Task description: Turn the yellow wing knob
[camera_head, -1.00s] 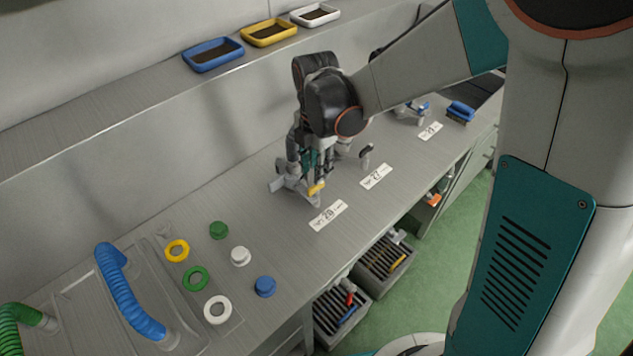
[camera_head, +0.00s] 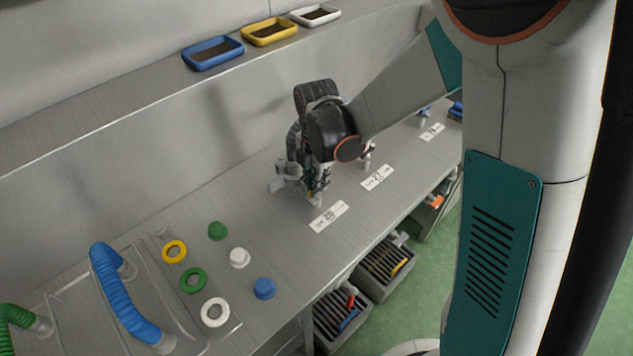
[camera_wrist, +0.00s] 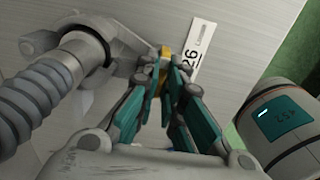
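The yellow wing knob (camera_wrist: 165,52) shows between my fingertips in the wrist view, in front of the white label marked 26. It belongs to a grey fitting (camera_wrist: 85,48) with a ribbed grey hose on the bench. My gripper (camera_wrist: 166,66) points down at the fitting, its two teal and grey fingers drawn close together on either side of the knob, and they look shut on it. In the head view my gripper (camera_head: 314,196) and wrist cover most of the knob and part of the fitting.
The label 26 (camera_head: 328,216) lies in front of the fitting, and label 27 (camera_head: 377,177) is to its right. Several coloured caps and rings, including a blue cap (camera_head: 264,289), and a blue ribbed hose (camera_head: 122,295) are at left. Trays (camera_head: 212,53) stand on the shelf behind.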

